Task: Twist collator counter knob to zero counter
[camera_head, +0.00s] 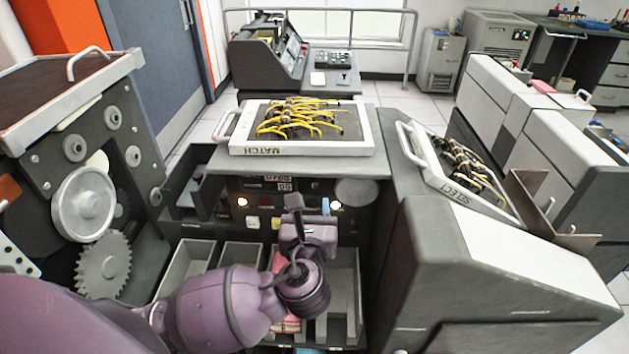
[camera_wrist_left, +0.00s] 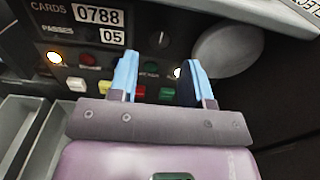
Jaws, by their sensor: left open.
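The collator's dark front panel (camera_head: 245,190) sits under the MATCH board. In the left wrist view its counter (camera_wrist_left: 98,16) reads CARDS 0788, and the PASSES window (camera_wrist_left: 112,36) below reads 05. A small dark knob (camera_wrist_left: 159,40) with a light pointer mark is on the panel to the right of these windows. My left gripper (camera_wrist_left: 160,78) has its two blue-tipped fingers apart, with nothing between them. Its fingers point at the panel, below the knob in this view, over the row of coloured buttons. In the head view the left gripper (camera_head: 308,208) covers part of the panel.
A round grey disc (camera_wrist_left: 228,50) is on the panel right of the knob. Red, white, green and yellow buttons and lit lamps (camera_wrist_left: 54,58) line the panel. Open card bins (camera_head: 188,262) lie below. The MATCH board (camera_head: 300,150) and SELECT board (camera_head: 455,190) are above and right.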

